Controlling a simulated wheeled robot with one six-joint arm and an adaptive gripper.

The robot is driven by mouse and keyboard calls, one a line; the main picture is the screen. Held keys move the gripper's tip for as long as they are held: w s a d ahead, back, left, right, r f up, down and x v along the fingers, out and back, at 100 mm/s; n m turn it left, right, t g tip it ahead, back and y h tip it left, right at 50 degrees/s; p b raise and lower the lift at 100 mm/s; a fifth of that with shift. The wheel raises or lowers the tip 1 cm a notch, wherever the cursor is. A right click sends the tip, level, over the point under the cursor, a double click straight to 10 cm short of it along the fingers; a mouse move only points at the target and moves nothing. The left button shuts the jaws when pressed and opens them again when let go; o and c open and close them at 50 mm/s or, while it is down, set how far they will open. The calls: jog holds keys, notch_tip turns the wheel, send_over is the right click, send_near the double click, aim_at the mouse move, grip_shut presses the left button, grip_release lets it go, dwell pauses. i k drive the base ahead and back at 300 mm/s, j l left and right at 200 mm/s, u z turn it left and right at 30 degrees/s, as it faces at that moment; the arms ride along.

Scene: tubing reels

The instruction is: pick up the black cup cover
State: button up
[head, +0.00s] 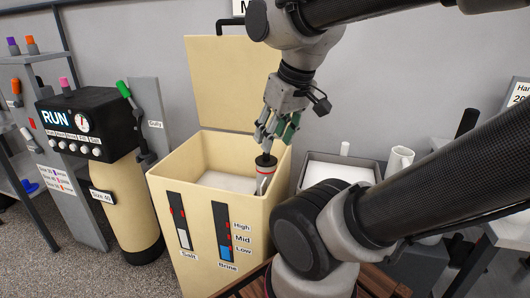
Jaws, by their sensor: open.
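A black cap (266,160), which looks like the black cup cover, sits on top of a pale grey cylinder (264,178) with a red band. The cylinder stands inside the open cream bin (180,190), near its front right corner. My gripper (275,141) is open and points down just above the cap. Its fingers look apart from the cap, but whether any finger touches it is hard to tell. The lower part of the cylinder is hidden by the bin's front wall.
The bin's raised lid (222,80) stands behind my gripper. A grey tray (310,170) with white contents is to the right, near a white jug (398,162). A black control box (80,124) on a tan tank (128,205) stands left.

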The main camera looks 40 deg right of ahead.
aim_at(266, 160)
jog(key=k, duration=0.2)
jog(key=k+z, duration=0.25)
jog(key=z, duration=0.15)
jog(key=k+l+z, duration=0.1)
jog(key=z, duration=0.3)
jog(key=i+j+z, duration=0.15)
jog(key=j+z, duration=0.2)
jog(key=i+j+z, duration=0.1)
jog(key=j+z, duration=0.55)
jog(key=i+j, duration=0.1)
jog(key=j, duration=0.3)
jog(key=i+j, duration=0.1)
jog(key=j, duration=0.35)
jog(key=i+j, duration=0.1)
jog(key=j, duration=0.3)
jog(key=i+j, duration=0.1)
jog(key=j, duration=0.35)
